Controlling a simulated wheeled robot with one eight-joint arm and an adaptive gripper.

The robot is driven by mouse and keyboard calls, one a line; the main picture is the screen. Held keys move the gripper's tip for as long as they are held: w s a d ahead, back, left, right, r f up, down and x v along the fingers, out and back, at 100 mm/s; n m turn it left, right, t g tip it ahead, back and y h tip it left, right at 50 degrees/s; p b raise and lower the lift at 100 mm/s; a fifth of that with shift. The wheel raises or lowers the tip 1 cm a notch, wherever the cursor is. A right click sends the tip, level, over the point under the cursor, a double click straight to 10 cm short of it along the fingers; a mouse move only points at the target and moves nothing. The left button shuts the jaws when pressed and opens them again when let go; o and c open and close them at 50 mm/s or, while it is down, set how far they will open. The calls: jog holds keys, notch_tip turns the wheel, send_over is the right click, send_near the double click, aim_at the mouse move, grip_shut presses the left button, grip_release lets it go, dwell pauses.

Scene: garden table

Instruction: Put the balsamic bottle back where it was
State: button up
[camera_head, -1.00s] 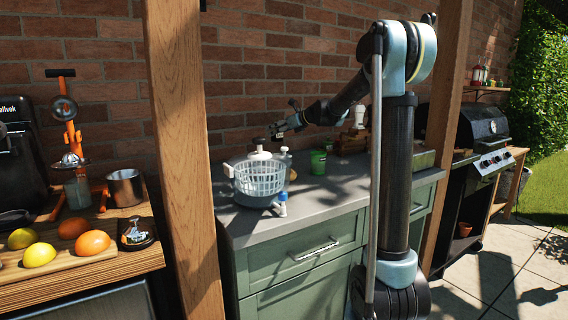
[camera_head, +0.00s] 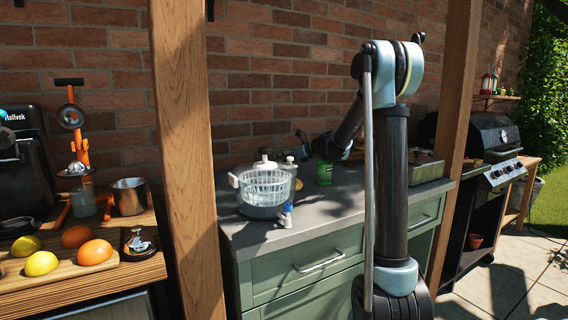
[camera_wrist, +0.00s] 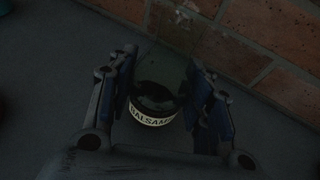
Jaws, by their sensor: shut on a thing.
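The balsamic bottle (camera_wrist: 154,98) is dark, with a pale label reading "BALSAM…". In the wrist view it sits between the two fingers of my gripper (camera_wrist: 165,85), which is shut on it. Grey counter surface and the brick wall show close around the bottle. In the head view my gripper (camera_head: 302,150) is low over the back of the counter (camera_head: 330,206), behind the salad spinner and left of the green cup. The bottle cannot be made out there. I cannot tell whether its base touches the counter.
A white salad spinner (camera_head: 264,189) stands at the counter's left, with a small blue-and-white bottle (camera_head: 286,214) in front. A green cup (camera_head: 324,174) stands right of my gripper. A wooden post (camera_head: 186,150) rises at the left. The counter's front middle is clear.

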jog(key=shift+f, duration=0.4)
jog(key=o, duration=1.2)
jog(key=shift+o, duration=0.2)
jog(key=shift+s, duration=0.1)
jog(key=v, duration=1.2)
